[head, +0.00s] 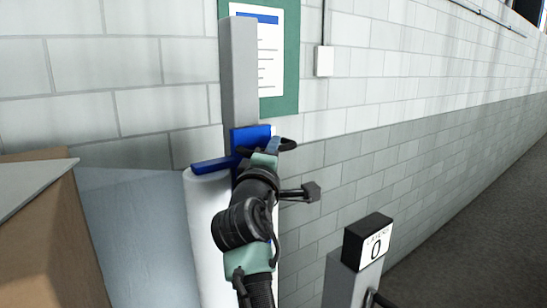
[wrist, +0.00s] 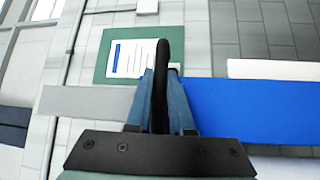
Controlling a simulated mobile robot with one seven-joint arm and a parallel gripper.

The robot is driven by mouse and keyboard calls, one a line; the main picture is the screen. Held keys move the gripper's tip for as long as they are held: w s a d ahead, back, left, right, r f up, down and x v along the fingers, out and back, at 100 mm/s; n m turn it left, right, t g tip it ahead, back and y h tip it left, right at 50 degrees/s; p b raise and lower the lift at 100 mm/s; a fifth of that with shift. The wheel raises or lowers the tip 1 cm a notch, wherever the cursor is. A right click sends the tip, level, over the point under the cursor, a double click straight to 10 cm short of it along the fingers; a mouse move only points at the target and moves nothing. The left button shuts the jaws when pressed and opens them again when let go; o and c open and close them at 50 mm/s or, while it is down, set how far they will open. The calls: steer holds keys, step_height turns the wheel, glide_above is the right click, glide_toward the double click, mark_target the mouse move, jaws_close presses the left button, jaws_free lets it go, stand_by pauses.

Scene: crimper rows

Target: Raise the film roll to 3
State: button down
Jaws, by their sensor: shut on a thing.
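The white film roll (head: 205,235) stands upright below a blue arm (head: 212,164), partly hidden behind my arm. The blue arm joins a blue carriage (head: 250,134) on a grey upright column (head: 240,75). A black handle (head: 288,144) sticks out at the carriage's right side. My gripper (head: 271,147) is shut on this handle. In the wrist view, the black handle (wrist: 162,70) stands between my gripper's fingers (wrist: 160,98), with the blue carriage (wrist: 250,108) on the right. A counter box (head: 368,241) shows 0.
The counter sits on a grey post (head: 345,285) at the lower right, with a dark part beside it. A cardboard box (head: 50,245) stands at the left. A grey block wall (head: 400,60) with a green board (head: 291,70) is behind. Dark floor (head: 480,240) is open at the right.

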steer(key=shift+r, duration=0.4)
steer(key=c, duration=0.8)
jaws_free()
steer(key=shift+f, duration=0.1)
steer(key=shift+s, duration=0.1)
steer(key=s+a+f+b, duration=0.1)
steer(key=s+b, duration=0.5)
steer(key=s, duration=0.6)
steer(key=shift+s+a+f, duration=0.3)
steer(key=shift+a+f, duration=0.05)
steer(key=shift+a, duration=0.2)
